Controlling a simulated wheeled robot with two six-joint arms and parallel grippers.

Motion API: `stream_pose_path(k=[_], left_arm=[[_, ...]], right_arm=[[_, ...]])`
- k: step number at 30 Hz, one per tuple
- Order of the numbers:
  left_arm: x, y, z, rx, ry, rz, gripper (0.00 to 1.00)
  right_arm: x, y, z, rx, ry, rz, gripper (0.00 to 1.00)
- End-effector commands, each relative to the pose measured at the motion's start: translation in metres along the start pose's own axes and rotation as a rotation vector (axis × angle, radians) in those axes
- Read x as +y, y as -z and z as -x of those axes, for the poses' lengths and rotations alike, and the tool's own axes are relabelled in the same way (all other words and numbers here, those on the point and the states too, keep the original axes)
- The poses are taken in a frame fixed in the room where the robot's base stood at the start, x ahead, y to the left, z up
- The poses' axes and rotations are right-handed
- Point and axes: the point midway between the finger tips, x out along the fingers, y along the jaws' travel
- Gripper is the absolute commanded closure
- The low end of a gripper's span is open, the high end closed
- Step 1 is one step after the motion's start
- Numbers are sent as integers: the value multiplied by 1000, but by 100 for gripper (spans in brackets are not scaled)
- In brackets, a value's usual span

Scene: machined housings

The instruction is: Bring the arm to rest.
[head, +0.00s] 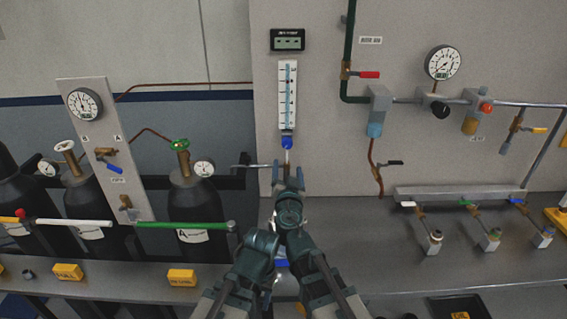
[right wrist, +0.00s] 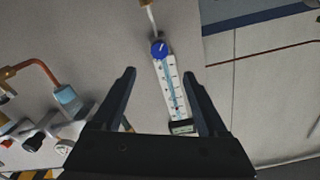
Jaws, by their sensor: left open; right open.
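In the head view my right gripper (head: 287,171) is raised at the middle, just below the blue knob (head: 287,143) of a flowmeter. In the right wrist view the right gripper (right wrist: 159,76) has its two fingers apart with nothing held between them. The blue knob (right wrist: 159,49) and the white flowmeter scale (right wrist: 171,86) show beyond and between the fingers. I see no contact with them. My left gripper (head: 274,226) is lower, close beside the right wrist. The arms overlap there, so its fingertips are hard to make out.
The flowmeter tube (head: 287,95) hangs on the wall panel under a small display (head: 287,40). Dark gas cylinders (head: 196,205) stand at left behind a bench with yellow tags (head: 181,278). Pipes, valves and a round gauge (head: 443,62) are at right. The bench's right front (head: 470,270) is mostly clear.

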Motion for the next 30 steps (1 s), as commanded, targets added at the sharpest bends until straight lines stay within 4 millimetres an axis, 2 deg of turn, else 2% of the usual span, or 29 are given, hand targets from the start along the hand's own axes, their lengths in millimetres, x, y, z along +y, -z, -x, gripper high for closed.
stream_pose_path(k=[3,11,14,17,20,21,24,27,30], left_arm=[[0,0,0,0,0,0,50],[0,0,0,0,0,0,50],[0,0,0,0,0,0,50],[0,0,0,0,0,0,50],[0,0,0,0,0,0,50],[0,0,0,0,0,0,50],[0,0,0,0,0,0,50],[0,0,0,0,0,0,50],[0,0,0,0,0,0,50]], right_arm=[[2,1,6,0,-1,0,24],[2,1,6,1,-2,0,24],[14,2,5,1,-38,9,24],[49,4,6,-12,-152,40,24],[105,-2,15,-82,-333,94,24],[129,-8,22,-133,-410,120,24],[180,-30,45,-310,-567,181,24],[217,-59,76,-541,-662,232,24],[235,-87,108,-779,-679,266,24]])
